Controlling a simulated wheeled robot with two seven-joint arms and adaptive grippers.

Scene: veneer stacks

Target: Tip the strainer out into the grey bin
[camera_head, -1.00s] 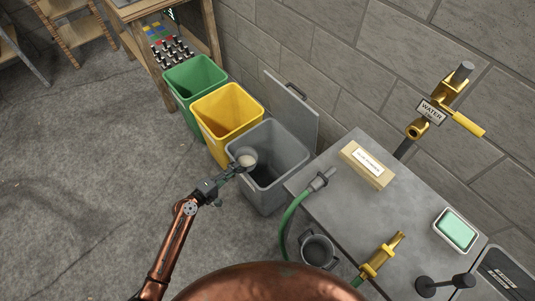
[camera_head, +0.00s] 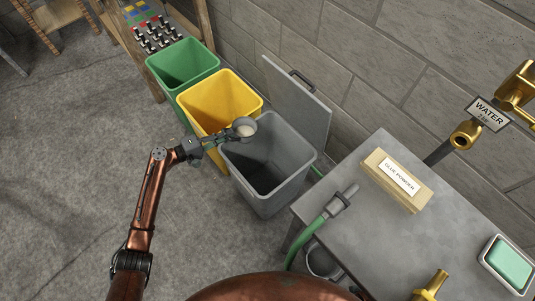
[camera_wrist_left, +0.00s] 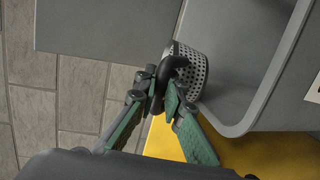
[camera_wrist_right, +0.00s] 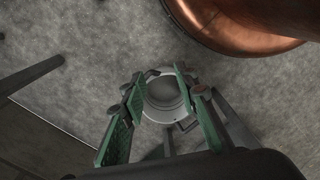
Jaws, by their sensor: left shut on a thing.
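My left gripper (camera_head: 222,138) is shut on the dark handle of the strainer (camera_head: 241,128). The strainer is a small round cup, roughly upright, with pale matter showing inside. It hangs by the left rim of the open grey bin (camera_head: 293,172), close to the yellow bin. In the left wrist view the strainer (camera_wrist_left: 196,70) shows its perforated metal wall beside the grey bin's rim (camera_wrist_left: 266,105). Its contents are hidden there. My right gripper (camera_wrist_right: 160,85) shows only in its wrist view, with its fingers apart. A grey round vessel (camera_wrist_right: 165,98) appears between and beyond them.
The yellow bin (camera_head: 205,105) and green bin (camera_head: 187,62) stand left of the grey bin. Its raised lid (camera_head: 297,100) leans by the wall. The table (camera_head: 370,225) at right holds a glue powder box (camera_head: 397,180), a green hose (camera_head: 318,222) and a soap dish (camera_head: 508,264).

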